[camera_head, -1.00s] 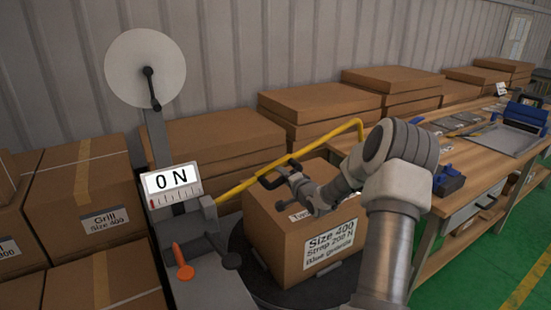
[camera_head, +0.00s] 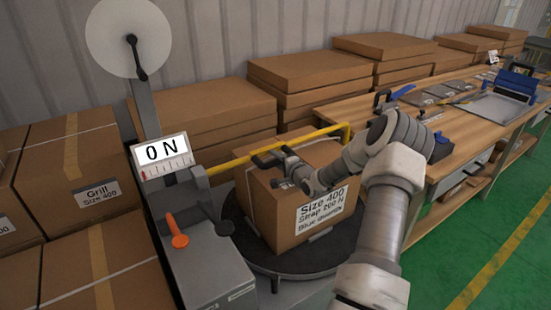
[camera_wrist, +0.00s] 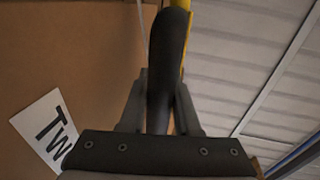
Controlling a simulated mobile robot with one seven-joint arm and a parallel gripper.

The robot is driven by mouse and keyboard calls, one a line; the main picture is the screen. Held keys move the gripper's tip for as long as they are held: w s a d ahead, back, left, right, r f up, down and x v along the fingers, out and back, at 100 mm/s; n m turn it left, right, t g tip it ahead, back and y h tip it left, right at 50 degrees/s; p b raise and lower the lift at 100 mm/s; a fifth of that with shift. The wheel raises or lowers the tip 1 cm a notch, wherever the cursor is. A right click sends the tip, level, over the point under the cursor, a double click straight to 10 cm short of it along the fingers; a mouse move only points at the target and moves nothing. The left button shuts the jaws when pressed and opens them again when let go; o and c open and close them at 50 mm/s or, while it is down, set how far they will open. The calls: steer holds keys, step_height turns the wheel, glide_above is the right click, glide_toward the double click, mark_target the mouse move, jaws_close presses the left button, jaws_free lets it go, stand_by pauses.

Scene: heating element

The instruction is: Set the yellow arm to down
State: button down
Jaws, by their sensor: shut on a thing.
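The yellow arm (camera_head: 235,160) reaches from the grey wrapping machine (camera_head: 215,260) to the right, just above the top of the cardboard box, nearly level with a slight upward slope. A black handle (camera_head: 268,158) is fixed on it. My gripper (camera_head: 279,164) is shut on this handle. In the wrist view the dark handle (camera_wrist: 167,60) stands between my two fingers (camera_wrist: 160,105), with a strip of the yellow arm (camera_wrist: 186,45) behind it. My fingers and wrist partly hide the handle in the head view.
A labelled cardboard box (camera_head: 268,215) stands on the dark round turntable (camera_head: 240,245) under the arm. An orange lever (camera_head: 177,232) and a "0 N" display (camera_head: 161,153) are on the machine. A wooden workbench (camera_head: 440,175) is at right; stacked boxes (camera_head: 200,125) stand behind.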

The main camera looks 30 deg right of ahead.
steer(key=c, duration=0.6)
jaws_free()
steer(key=shift+w, duration=0.1)
steer(key=shift+s, duration=0.2)
steer(key=s+r, duration=0.1)
steer(key=s, duration=0.4)
steer(key=s+r+p, duration=0.1)
steer(key=s, duration=0.5)
steer(key=s+r, duration=0.1)
steer(key=s, duration=0.4)
steer(key=shift+s+a+r+p, duration=0.2)
steer(key=shift+s+a+p, duration=0.1)
steer(key=shift+s+a, duration=0.1)
